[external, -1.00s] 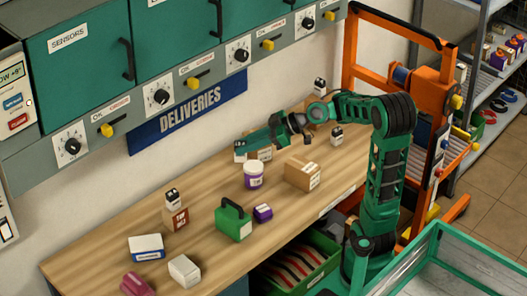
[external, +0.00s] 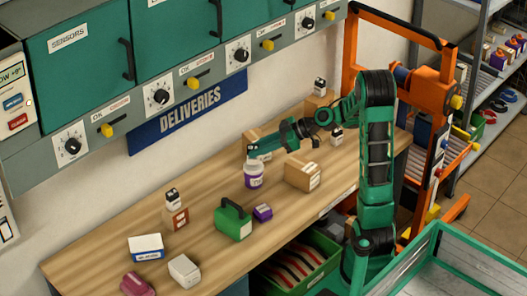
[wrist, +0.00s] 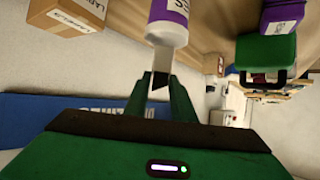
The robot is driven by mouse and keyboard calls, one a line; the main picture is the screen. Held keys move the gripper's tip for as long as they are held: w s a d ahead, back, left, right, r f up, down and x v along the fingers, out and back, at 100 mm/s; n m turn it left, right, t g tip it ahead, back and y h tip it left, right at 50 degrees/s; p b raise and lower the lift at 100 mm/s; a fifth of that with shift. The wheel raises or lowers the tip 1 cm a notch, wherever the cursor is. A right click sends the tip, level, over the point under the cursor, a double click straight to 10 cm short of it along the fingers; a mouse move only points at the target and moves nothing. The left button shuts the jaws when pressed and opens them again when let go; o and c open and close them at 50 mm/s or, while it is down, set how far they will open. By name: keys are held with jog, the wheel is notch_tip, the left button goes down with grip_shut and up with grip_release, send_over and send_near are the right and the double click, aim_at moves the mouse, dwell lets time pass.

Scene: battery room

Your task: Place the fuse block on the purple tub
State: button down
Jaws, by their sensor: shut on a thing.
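The fuse block (wrist: 158,58), white with a dark part, is held between the fingertips of my gripper (wrist: 152,84) in the wrist view. In the external view my gripper (external: 256,150) is shut on it just above and behind the purple tub. The purple tub (external: 253,179) is a white-lidded jar with a purple band, upright on the bench. In the wrist view the tub (wrist: 169,30) lies just beyond the block, which overlaps its lid in the picture. I cannot tell whether the block touches the lid.
A cardboard box (external: 303,174) stands right of the tub, and another (external: 252,134) is behind my gripper. A green case (external: 233,222) and a small purple block (external: 262,212) stand in front. The wooden bench (external: 115,240) has bare patches.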

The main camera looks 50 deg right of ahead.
jog(key=shift+f, duration=0.5)
jog(key=c, duration=1.5)
grip_release()
jog(key=shift+f, duration=0.1)
jog(key=v, duration=1.2)
